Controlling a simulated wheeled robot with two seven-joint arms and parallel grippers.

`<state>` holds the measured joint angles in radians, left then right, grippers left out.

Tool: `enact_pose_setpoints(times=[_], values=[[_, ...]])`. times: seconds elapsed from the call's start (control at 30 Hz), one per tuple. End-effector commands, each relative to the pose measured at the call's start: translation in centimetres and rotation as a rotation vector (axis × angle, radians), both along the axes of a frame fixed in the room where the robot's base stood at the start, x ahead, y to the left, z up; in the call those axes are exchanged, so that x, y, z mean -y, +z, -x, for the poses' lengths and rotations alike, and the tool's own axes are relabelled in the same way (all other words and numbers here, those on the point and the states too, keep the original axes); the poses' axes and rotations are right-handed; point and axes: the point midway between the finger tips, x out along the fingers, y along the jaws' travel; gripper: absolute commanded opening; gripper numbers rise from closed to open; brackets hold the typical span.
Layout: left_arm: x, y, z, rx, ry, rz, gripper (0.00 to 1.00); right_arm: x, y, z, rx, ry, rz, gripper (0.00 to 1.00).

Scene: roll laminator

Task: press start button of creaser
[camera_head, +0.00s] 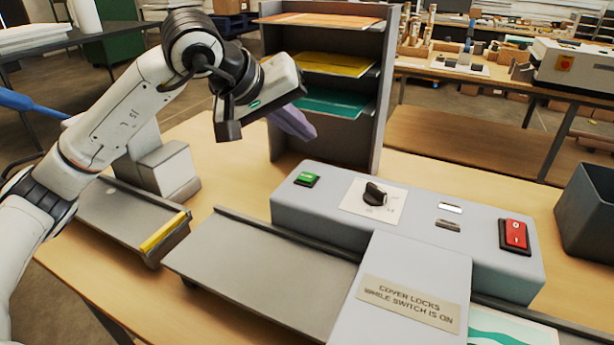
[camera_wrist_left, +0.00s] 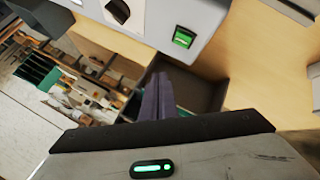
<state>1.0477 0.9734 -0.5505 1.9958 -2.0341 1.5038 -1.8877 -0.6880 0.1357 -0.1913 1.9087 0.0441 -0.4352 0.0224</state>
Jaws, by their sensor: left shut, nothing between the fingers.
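A grey-blue machine (camera_head: 420,222) stands on the table with a green button (camera_head: 307,179) at its left end, a black knob (camera_head: 376,193) and a red rocker switch (camera_head: 515,236). No label shows whether it is the creaser. My left gripper (camera_head: 306,133) is shut and empty, above and behind the green button, apart from it. In the left wrist view, the shut fingers (camera_wrist_left: 158,78) point toward the machine (camera_wrist_left: 212,12), with the lit green button (camera_wrist_left: 183,37) to their upper right. My right gripper is not in view.
A dark shelf unit (camera_head: 379,110) with coloured sheets stands close behind my left gripper. A smaller device with a yellow strip (camera_head: 164,233) is at left. A dark bin (camera_head: 588,212) stands at right.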

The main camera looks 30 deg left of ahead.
Motion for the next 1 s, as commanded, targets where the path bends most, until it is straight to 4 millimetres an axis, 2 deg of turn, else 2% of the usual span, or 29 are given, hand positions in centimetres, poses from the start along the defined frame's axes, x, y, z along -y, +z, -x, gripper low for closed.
enact_pose_setpoints(times=[0.03, 0.13, 0.4, 1.0], values=[[0.0, -1.3, 0.0, -0.003, 0.0, -0.001, 0.0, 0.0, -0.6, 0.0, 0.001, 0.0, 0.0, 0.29], [0.0, -3.0, 0.0, -0.001, -0.001, 0.0, 0.0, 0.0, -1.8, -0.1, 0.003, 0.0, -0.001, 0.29], [0.0, -5.6, 0.0, 0.002, -0.001, 0.0, 0.0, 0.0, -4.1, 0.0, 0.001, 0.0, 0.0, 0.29], [0.0, -6.0, 0.0, 0.002, -0.001, 0.0, 0.0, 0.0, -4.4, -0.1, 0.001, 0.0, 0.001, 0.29]])
